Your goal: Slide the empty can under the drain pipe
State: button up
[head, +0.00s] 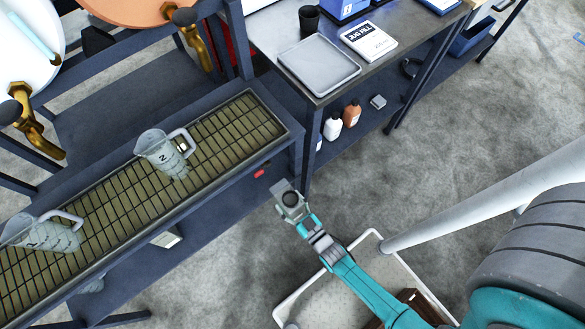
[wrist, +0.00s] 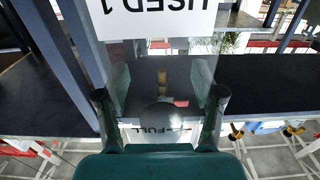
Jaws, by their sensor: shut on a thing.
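The gripper is shut on this can. How much is in the can I cannot tell. I cannot make out the drain pipe in either view.
The trolley's grated tray (head: 215,130) holds two clear jugs, one marked 2 (head: 160,153), the other farther left (head: 38,232). Brass taps (head: 195,42) hang above. A white-topped item (head: 167,237) shows below the tray. A side bench (head: 350,25) stands behind.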

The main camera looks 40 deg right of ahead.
jog(key=w, duration=1.3)
jog(key=shift+w+f, duration=0.3)
jog(key=shift+w, duration=0.1)
dwell(1.3)
dwell(0.5)
jog(key=o, duration=1.8)
jog(key=shift+c, duration=0.2)
jog(key=shift+s, duration=6)
